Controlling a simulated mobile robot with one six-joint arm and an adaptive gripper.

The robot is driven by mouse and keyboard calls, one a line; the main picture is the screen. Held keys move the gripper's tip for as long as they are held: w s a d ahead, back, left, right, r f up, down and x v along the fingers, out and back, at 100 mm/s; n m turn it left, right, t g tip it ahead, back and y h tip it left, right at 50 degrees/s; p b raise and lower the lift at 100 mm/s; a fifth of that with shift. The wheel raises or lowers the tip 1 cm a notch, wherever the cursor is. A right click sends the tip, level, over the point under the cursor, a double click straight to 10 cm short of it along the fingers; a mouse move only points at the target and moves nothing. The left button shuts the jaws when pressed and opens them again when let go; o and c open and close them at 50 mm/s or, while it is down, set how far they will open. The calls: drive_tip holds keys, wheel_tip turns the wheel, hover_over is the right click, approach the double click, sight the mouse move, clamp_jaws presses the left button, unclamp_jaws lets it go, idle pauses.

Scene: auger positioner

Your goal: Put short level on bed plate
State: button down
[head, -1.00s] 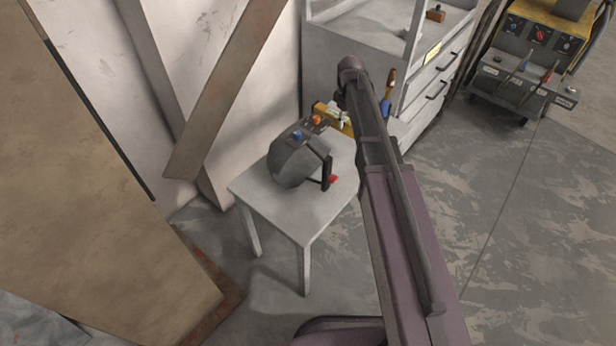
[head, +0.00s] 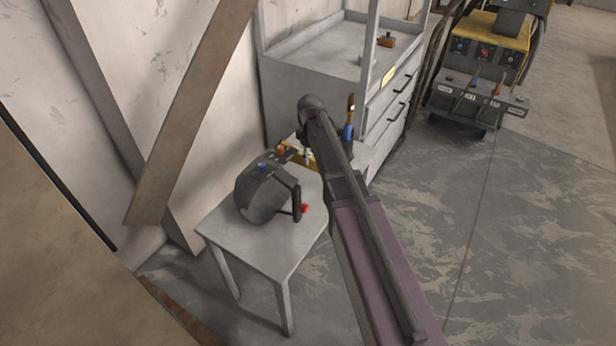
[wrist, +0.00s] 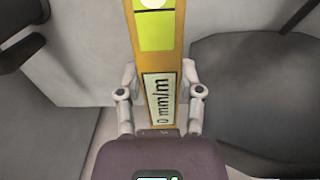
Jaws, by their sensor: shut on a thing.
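The short level (wrist: 158,110) is a yellow bar with a bright green vial and a "mm/m" label, running up the wrist view. My gripper (wrist: 158,75) is shut on it, with a pale finger on each side. In the head view a yellow part of the level (head: 301,157) shows beside my arm, above the back of a small grey table. My gripper is mostly hidden there by my arm. I cannot make out the bed plate in either view.
On the small table (head: 255,240) stands a dark rounded device (head: 259,200) with a black bracket, close to the level. A grey drawer cabinet (head: 315,90) stands behind. A yellow and black machine (head: 485,80) is at the upper right. The floor (head: 440,210) at right is clear.

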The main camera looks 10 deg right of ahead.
sight(310, 155)
drive_tip(key=shift+f+b, duration=1.15)
drive_tip(key=shift+f, duration=0.4)
drive_tip(key=shift+f+b, duration=1.9)
drive_tip(key=shift+f, duration=0.1)
drive_tip(key=shift+c, duration=1.3)
unclamp_jaws()
drive_tip(key=shift+r, duration=0.2)
wheel_tip(310, 155, up, 12)
drive_tip(key=p, duration=1.2)
drive_tip(key=shift+s, duration=0.1)
